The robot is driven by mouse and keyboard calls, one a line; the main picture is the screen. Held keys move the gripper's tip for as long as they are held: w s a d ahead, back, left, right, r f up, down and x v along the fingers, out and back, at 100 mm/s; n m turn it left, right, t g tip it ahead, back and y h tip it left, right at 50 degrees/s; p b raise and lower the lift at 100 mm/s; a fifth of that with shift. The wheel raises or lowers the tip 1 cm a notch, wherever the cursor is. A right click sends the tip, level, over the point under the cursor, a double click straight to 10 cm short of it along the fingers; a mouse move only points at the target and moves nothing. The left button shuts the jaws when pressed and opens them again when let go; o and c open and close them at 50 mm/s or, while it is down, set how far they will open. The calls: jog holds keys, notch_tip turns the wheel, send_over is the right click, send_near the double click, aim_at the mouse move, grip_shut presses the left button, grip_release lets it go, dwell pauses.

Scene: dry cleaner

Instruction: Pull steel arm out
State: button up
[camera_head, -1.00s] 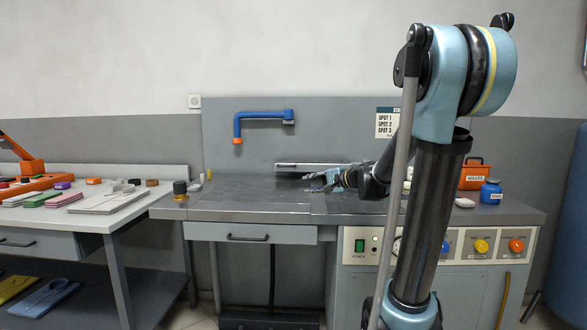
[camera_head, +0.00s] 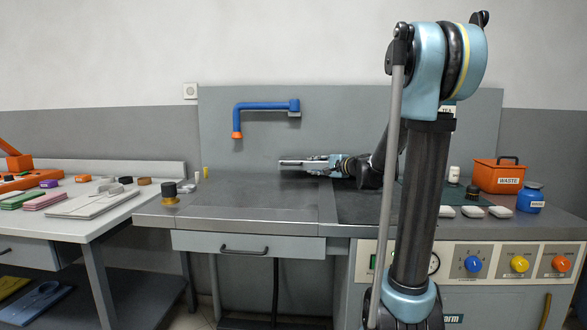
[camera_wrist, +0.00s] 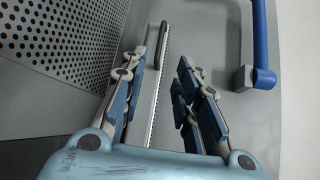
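The steel arm (camera_head: 292,162) is a thin, flat metal bar lying level along the grey back panel above the worktop. In the wrist view the steel arm (camera_wrist: 156,92) runs lengthwise, with a toothed or notched edge and a dark tip at its far end. My gripper (camera_head: 318,164) is at the bar's right part and hides some of it. In the wrist view my gripper (camera_wrist: 163,62) is open, with the bar between its fingers, nearer the left finger. A gap shows between the bar and the right finger.
A blue pipe (camera_head: 265,106) with an orange end sticks out above the bar. A black knob (camera_head: 169,190) stands at the worktop's left. An orange waste box (camera_head: 497,177), blue jar (camera_head: 530,198) and white pads (camera_head: 473,212) are at right. The middle worktop is clear.

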jog(key=x, duration=1.4)
jog(key=shift+w+a, duration=0.15)
jog(key=shift+w, duration=0.1)
grip_shut()
